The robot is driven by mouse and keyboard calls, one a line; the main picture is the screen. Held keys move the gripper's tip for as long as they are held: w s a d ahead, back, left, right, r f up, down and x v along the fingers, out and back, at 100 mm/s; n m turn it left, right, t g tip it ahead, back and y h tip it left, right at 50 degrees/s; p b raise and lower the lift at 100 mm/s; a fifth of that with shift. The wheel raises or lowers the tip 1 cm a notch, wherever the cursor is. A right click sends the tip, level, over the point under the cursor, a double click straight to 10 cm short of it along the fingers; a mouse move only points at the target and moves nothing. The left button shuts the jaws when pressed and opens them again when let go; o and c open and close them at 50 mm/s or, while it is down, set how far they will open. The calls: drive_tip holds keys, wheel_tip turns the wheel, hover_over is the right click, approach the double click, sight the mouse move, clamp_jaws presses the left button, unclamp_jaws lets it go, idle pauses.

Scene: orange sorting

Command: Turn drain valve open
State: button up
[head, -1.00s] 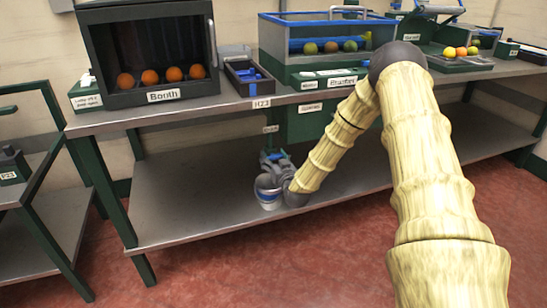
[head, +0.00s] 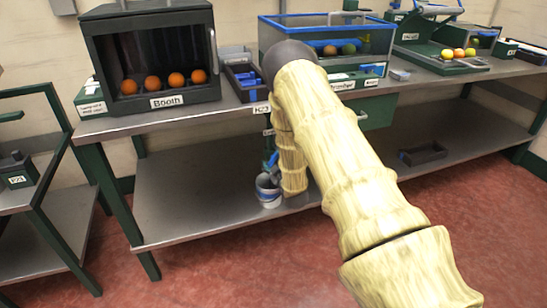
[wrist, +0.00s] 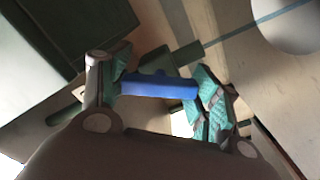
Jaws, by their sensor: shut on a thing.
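The drain valve's blue handle (wrist: 158,87) lies between the teal-padded fingers of my gripper (wrist: 161,84) in the wrist view. My gripper is shut on it, with the handle spanning the gap from finger to finger. A dark green rod or pipe runs behind the handle. In the head view my arm hides the gripper and most of the valve, below the tank (head: 330,38) on the bench.
The bench (head: 215,116) carries a dark booth (head: 160,22) with several oranges and a dark tray (head: 244,90) with blue items. The lower shelf (head: 190,185) is mostly clear, with a dark tray (head: 423,153) at the right. A cart (head: 60,215) stands at the left.

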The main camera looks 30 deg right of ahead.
drive_tip(key=n+p, duration=0.1)
drive_tip(key=n, duration=0.5)
drive_tip(key=shift+n, duration=0.3)
idle(0.4)
drive_tip(key=o, duration=1.1)
drive_tip(key=shift+c, duration=0.2)
drive_tip(key=v, duration=1.2)
drive_tip(key=shift+a, duration=0.1)
